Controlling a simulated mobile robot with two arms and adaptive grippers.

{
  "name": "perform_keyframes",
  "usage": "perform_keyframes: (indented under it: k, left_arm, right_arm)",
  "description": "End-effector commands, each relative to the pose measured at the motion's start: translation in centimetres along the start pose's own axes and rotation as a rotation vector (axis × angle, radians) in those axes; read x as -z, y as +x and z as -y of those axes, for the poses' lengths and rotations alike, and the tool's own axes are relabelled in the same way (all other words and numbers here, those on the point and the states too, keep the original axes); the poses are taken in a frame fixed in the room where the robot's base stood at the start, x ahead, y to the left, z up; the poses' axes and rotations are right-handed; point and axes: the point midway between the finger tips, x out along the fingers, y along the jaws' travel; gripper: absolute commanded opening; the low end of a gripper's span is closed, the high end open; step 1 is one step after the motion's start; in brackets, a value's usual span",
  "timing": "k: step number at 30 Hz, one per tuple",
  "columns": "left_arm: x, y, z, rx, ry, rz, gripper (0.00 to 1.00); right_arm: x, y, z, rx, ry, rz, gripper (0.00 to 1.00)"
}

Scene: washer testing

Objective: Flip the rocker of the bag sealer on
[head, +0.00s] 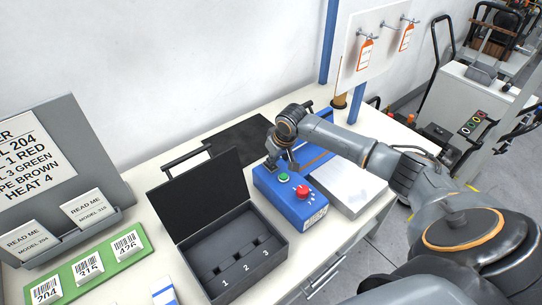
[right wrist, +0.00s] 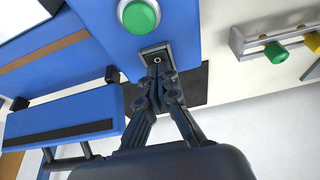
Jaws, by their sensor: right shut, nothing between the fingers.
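The bag sealer (head: 290,200) is a blue box on the bench, with a green button (head: 284,177) and a red knob (head: 302,191) on top. In the right wrist view the green button (right wrist: 139,15) lies just above the rocker (right wrist: 155,52), a dark switch in a silver frame with a small pale ring mark. My right gripper (head: 273,158) is over the sealer's far left end. Its fingers (right wrist: 160,72) are shut and empty, their tips at the rocker's lower edge. I cannot tell whether they touch it. The fingertips partly cover the rocker. My left gripper is out of view.
An open black case (head: 231,245) with numbered slots stands left of the sealer. A silver plate (head: 347,186) lies to its right, and a dark mat (head: 245,141) behind. A green card strip (head: 87,270) and a sign stand (head: 88,140) are at the left.

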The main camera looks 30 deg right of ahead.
Motion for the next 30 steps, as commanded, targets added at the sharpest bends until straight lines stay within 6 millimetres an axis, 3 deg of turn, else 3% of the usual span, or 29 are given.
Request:
perform_keyframes:
  k: [10,20,22,30]
  left_arm:
    - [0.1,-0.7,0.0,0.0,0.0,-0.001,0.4]
    - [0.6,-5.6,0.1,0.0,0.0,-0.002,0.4]
    - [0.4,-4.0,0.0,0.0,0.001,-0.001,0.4]
    - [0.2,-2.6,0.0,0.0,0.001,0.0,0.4]
  right_arm:
    - [0.3,-0.6,0.0,0.0,0.0,-0.003,0.0]
    - [1.7,-4.6,-0.2,0.0,0.001,0.0,0.0]
    - [1.5,-5.3,-0.3,-0.001,-0.002,-0.006,0.0]
    - [1.4,-11.0,-0.3,-0.002,-0.002,-0.004,0.0]
